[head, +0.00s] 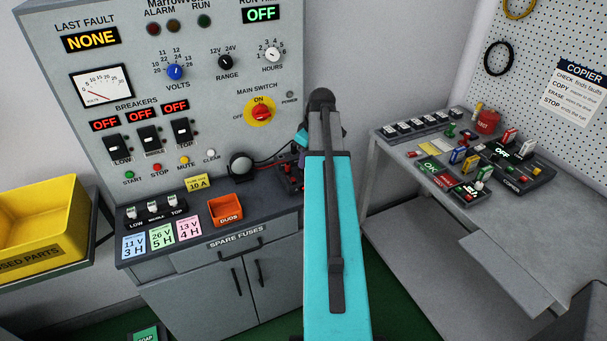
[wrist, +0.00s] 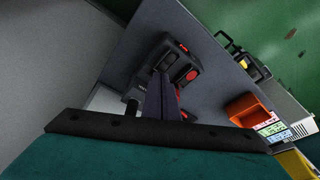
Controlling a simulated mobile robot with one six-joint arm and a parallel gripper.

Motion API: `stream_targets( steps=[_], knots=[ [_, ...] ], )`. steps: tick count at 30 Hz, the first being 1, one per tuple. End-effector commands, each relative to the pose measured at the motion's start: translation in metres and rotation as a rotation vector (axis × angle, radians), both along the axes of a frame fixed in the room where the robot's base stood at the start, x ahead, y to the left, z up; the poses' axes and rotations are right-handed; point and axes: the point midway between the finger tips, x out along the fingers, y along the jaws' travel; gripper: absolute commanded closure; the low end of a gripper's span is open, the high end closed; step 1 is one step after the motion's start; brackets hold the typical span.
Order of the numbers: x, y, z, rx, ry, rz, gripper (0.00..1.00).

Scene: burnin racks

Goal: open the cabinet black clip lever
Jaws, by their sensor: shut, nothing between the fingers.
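A black clip block with red parts (head: 289,176) sits on the bench at the foot of the grey cabinet (head: 215,125), partly behind my arm. In the wrist view the block (wrist: 190,65) lies ahead, with red spots on its right side. I cannot clearly single out the black clip lever on it. My gripper (wrist: 161,82) is shut and empty, its dark fingers pointing at the block and covering part of it. Whether they touch it I cannot tell. In the head view my arm hides most of the gripper.
A round black device (head: 241,165) with wires stands left of the block. An orange tray (head: 225,209) and coloured cards (head: 161,238) lie further left. A yellow bin (head: 40,225) is at far left. A cluttered side table (head: 400,150) stands at right.

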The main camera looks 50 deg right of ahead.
Motion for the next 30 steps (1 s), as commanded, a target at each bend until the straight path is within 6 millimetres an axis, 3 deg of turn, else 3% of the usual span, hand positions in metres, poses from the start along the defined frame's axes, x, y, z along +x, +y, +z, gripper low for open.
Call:
stream_targets(
  steps=[30],
  knots=[
    [-0.0005, -0.0007, -0.0066, -0.001, 0.000, -0.001, 1.00]
  ],
)
